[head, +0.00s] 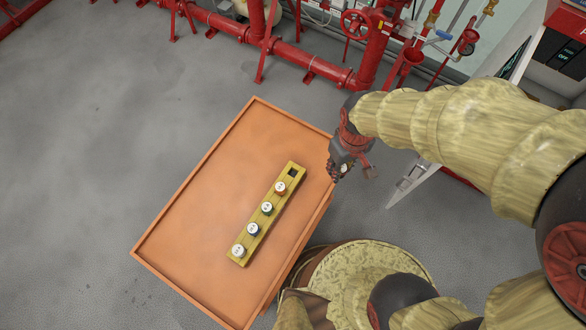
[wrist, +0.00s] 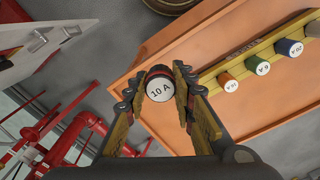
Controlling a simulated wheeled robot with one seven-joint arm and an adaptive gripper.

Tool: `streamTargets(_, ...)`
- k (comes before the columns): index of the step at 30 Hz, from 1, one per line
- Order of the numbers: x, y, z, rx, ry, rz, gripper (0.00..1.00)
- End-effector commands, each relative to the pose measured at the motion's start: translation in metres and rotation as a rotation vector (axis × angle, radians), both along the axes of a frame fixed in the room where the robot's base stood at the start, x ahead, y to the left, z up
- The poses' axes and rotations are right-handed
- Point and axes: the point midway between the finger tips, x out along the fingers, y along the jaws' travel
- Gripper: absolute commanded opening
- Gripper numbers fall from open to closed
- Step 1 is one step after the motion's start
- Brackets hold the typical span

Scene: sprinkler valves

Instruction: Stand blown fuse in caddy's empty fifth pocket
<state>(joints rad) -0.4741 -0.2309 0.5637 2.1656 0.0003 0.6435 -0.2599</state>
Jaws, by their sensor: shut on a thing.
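The yellow caddy (head: 262,222) lies on the orange table, with several fuses standing in a row. Its empty square pocket (head: 292,172) is at the far right end in the head view. My gripper (head: 342,172) is off the table's right edge, apart from the caddy. In the wrist view my gripper (wrist: 163,84) is shut on a fuse (wrist: 160,89) with a white end marked "10 A" and a dark and red rim. The caddy (wrist: 240,57) shows at upper right there; its empty pocket is not clearly visible. Most of the held fuse's body is hidden.
The orange table (head: 200,190) has a low raised rim and is clear around the caddy. Orange (head: 280,188), green (head: 267,208), blue (head: 253,230) and white-grey (head: 238,250) fuses stand beside the empty pocket. Red pipes (head: 310,62) run along the back.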

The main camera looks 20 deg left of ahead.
Motion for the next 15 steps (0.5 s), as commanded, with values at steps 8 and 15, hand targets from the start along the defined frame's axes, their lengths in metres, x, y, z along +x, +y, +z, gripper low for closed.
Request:
streamTargets(8, -0.003, 0.037, -0.013, -0.001, 0.001, 0.037, 0.00)
streamTargets(15, 0.007, 0.090, -0.037, -0.001, 0.001, 0.035, 0.00)
